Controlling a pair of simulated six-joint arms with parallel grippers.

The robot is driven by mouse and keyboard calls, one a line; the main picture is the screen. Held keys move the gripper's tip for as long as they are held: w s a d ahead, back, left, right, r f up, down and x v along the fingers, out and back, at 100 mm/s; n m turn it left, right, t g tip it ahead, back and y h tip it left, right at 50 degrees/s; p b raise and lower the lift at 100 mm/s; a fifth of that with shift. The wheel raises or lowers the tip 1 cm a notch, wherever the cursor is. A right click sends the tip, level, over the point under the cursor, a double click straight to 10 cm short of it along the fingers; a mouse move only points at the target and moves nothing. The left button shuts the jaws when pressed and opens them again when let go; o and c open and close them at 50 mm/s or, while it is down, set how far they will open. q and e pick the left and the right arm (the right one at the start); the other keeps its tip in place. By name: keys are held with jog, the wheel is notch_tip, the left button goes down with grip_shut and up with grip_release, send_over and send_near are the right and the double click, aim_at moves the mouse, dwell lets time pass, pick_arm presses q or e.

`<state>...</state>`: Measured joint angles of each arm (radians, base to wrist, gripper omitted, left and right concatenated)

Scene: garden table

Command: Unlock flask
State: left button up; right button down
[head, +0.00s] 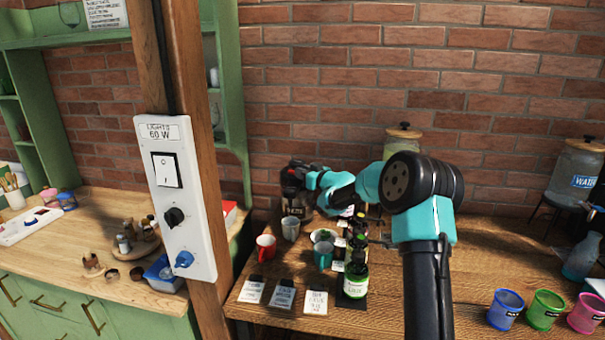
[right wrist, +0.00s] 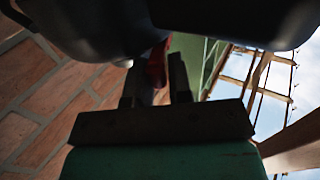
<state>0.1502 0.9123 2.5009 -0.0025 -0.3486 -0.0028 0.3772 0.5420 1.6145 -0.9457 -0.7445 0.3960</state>
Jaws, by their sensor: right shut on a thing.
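A dark flask with a red part near its top (head: 293,178) stands at the back of the wooden table, against the brick wall. My right gripper (head: 310,180) reaches it from the right, and my own arm links hide part of this area. In the right wrist view, my right gripper's two dark fingers (right wrist: 157,80) are shut on the flask's red part (right wrist: 157,62). The flask's dark body (right wrist: 90,25) fills the top of that view. The exact contact is in shadow. My left gripper is not in view.
Green-labelled bottles (head: 356,275) stand under my arm. A wooden post (head: 150,70) with a switch panel (head: 176,200) rises at left. Coloured cups (head: 545,311) stand front right.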

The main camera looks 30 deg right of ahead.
jog(key=shift+d+r, duration=0.15)
jog(key=shift+r, duration=0.1)
jog(key=c, duration=1.5)
grip_release()
jog(key=o, duration=0.4)
jog(key=shift+f, duration=0.2)
jog(key=shift+r, duration=0.5)
notch_tip(320, 180, up, 3)
jog(key=s+a+r, duration=0.1)
jog(key=s+a, duration=0.8)
jog(key=s, duration=0.4)
jog(key=shift+s, duration=0.15)
